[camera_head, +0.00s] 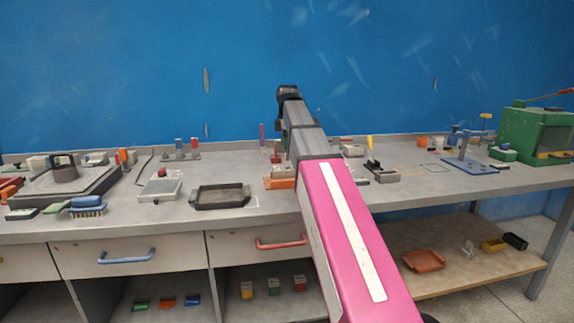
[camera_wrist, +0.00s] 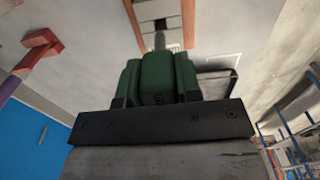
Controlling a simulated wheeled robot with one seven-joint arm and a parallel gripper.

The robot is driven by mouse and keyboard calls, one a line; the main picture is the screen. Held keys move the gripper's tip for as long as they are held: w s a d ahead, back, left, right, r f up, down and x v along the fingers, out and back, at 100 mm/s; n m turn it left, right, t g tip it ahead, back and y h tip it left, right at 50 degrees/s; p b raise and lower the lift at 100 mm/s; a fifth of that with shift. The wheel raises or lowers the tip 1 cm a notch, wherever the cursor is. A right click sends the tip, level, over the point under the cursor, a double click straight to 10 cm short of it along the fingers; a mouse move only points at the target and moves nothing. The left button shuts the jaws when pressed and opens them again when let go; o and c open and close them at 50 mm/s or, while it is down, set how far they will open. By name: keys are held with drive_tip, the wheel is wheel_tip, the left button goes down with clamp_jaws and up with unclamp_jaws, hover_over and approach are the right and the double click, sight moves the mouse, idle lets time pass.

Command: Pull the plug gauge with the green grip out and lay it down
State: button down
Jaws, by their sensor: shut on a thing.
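In the wrist view, my gripper (camera_wrist: 157,72) is shut on the green grip (camera_wrist: 155,88) of the plug gauge, with dark green parts on both sides of it. A grey metal pin (camera_wrist: 160,41) extends from the grip toward a pale block between two orange-brown pieces (camera_wrist: 188,22). I cannot tell whether the pin's end is inside a bore or clear of it. In the head view, my arm hides the gripper and the gauge. An orange block (camera_head: 281,183) shows just left of the arm on the bench.
A dark tray (camera_head: 220,204) lies left of the orange block. A purple post (camera_head: 262,136) and a red-brown upright piece (camera_head: 277,152) stand close by. A grey block with a yellow-topped pin (camera_head: 383,176) is right of my arm. The bench front left of the arm has bare patches.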

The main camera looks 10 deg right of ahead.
drive_tip(key=shift+r, duration=0.1)
drive_tip(key=shift+r, duration=1.9)
